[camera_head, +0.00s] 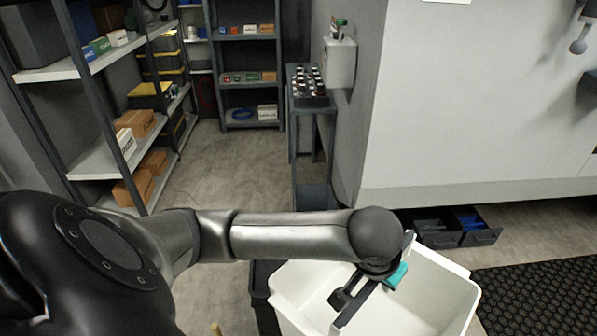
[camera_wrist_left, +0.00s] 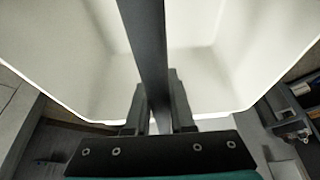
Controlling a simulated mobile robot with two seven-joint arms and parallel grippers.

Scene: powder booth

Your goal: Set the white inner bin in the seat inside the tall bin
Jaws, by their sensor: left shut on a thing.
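The white inner bin (camera_head: 455,290) is at the bottom right of the head view, open side up, its lower part cut off by the frame. A dark bar (camera_head: 347,315) crosses its opening like a handle. My left gripper (camera_head: 362,288) is over the opening and shut on this bar. In the left wrist view the bar (camera_wrist_left: 146,40) runs between the two fingers of the gripper (camera_wrist_left: 158,110), with the bin's pale inner walls (camera_wrist_left: 95,60) beyond. A dark edge (camera_head: 260,283) shows left of the white bin; it may be the tall bin, mostly hidden. The seat is not visible. My right gripper is out of view.
A narrow grey stand (camera_head: 311,104) with small dark-bodied containers is beyond the bin. Dark floor trays (camera_head: 437,238) lie under the white booth wall (camera_head: 470,100). A black mat (camera_head: 540,290) lies at right. Shelves (camera_head: 100,160) line the left; the floor between is clear.

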